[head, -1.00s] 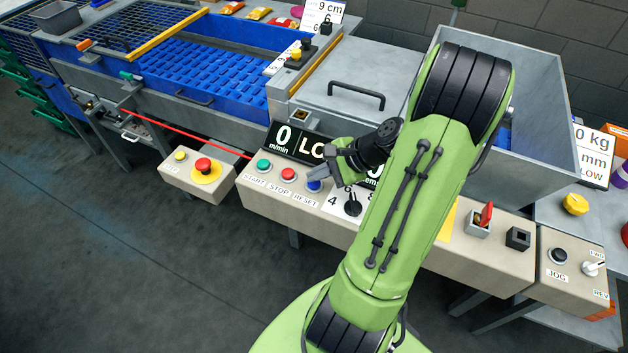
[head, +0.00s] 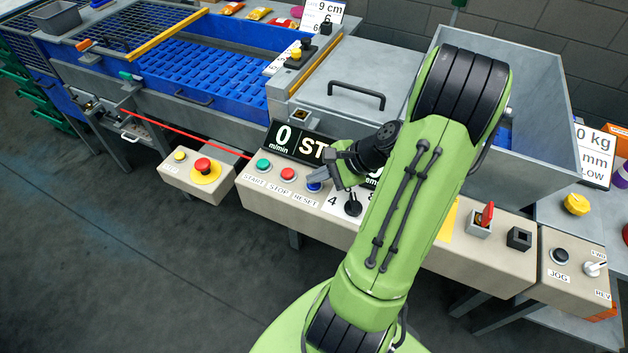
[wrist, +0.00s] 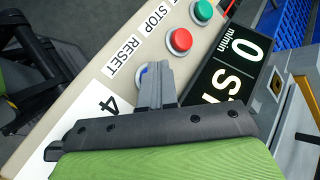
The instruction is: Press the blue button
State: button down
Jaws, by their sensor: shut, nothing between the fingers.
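The blue button (head: 314,187) is on the beige control panel (head: 262,199), above the RESET label, right of the red STOP button (head: 288,174). In the wrist view a sliver of the blue button (wrist: 143,70) in its pale ring shows beside my fingers. My gripper (head: 318,180) is shut and empty, with its fingertips right at the button and partly covering it. In the wrist view my gripper (wrist: 153,67) covers most of the button. I cannot tell whether the fingertips touch it.
The green START button (head: 263,165) is farther left. A black display (head: 297,143) behind the panel reads "0 m/min" and "ST", the rest hidden by my arm. A black knob (head: 353,207) is close on the right. A red emergency button (head: 203,165) is on a separate box.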

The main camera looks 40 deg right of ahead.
aim_at(318, 185)
jog(key=shift+r+p, duration=0.95)
jog(key=shift+p, duration=0.15)
notch_tip(318, 185, up, 5)
jog(key=p, duration=0.5)
dwell(0.7)
